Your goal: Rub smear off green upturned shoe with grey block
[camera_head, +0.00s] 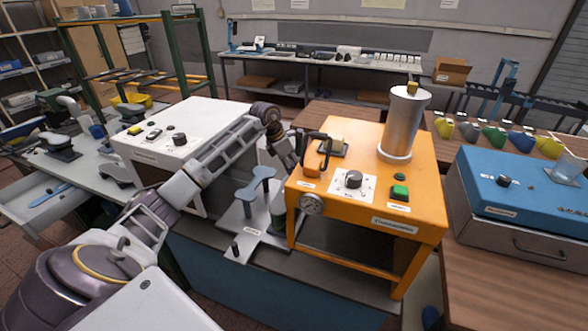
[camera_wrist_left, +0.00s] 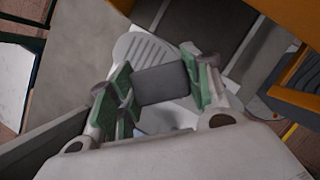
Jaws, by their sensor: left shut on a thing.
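My left gripper (camera_wrist_left: 160,84) is shut on a grey block (camera_wrist_left: 158,84), held between its green finger pads. In the left wrist view a pale ribbed surface (camera_wrist_left: 138,48), like an upturned sole, lies just past the block; I cannot tell whether they touch. No green shoe shows clearly there. In the head view my left arm reaches to the left side of the orange machine, and its gripper is small and partly hidden there. My right gripper is not in view.
The orange machine (camera_head: 412,208) with a metal cylinder (camera_head: 405,120) stands right of my left wrist. A blue shoe-shaped stand (camera_head: 256,184) is on a grey plate nearer me. A white box (camera_head: 180,118) is left, a blue case (camera_head: 520,185) right. Several coloured shapes, one green (camera_head: 494,136), line the back right.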

